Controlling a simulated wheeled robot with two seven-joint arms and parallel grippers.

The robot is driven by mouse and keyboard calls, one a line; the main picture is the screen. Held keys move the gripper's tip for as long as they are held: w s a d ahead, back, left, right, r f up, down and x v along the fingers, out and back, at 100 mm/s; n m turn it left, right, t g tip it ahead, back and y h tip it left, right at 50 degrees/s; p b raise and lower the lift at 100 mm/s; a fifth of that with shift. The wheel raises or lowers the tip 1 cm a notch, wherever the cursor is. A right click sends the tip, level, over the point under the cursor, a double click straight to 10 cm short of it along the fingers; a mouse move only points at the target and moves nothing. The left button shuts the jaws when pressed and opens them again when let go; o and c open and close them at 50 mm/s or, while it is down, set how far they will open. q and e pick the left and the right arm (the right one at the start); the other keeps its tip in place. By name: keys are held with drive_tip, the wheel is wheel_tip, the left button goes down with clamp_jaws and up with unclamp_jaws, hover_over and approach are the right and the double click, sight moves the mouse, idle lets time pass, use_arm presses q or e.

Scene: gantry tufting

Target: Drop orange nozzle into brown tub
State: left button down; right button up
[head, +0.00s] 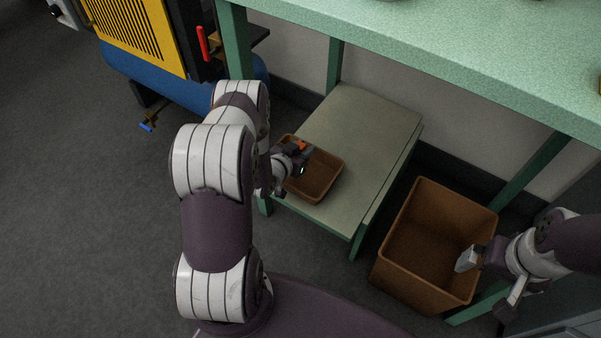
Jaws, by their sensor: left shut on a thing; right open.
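The orange nozzle (299,146) is small and mostly hidden at the tip of my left gripper (297,159). My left gripper is shut on it, over the back left part of a small brown tub (322,196). This shallow tub stands on the low green shelf. I cannot tell how high the nozzle is above the tub's floor. The visible part of the tub's inside looks empty. My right gripper (490,277) is open and empty at the right side of a larger brown bin (396,276).
The larger bin is deep, stands right of the low shelf (375,115) and looks empty. A green worktop (460,55) overhangs the back, with green legs (335,65). A yellow and blue machine (140,40) stands at the back left. The floor at left is clear.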

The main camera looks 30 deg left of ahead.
use_arm(q)
wheel_tip(320, 180, down, 3)
drive_tip(key=shift+b, duration=0.8)
drive_tip(key=shift+r, duration=0.1)
use_arm(e)
wheel_tip(320, 180, down, 3)
drive_tip(key=shift+r, duration=0.15)
use_arm(q)
drive_tip(key=c, duration=0.7)
unclamp_jaws()
drive_tip(key=shift+c, duration=0.2)
drive_tip(key=p+v, duration=0.6)
drive_tip(key=v, duration=0.6)
drive_tip(key=shift+s, duration=0.35)
use_arm(e)
wheel_tip(320, 180, up, 6)
drive_tip(key=shift+f, duration=0.1)
use_arm(q)
drive_tip(key=shift+r, duration=0.15)
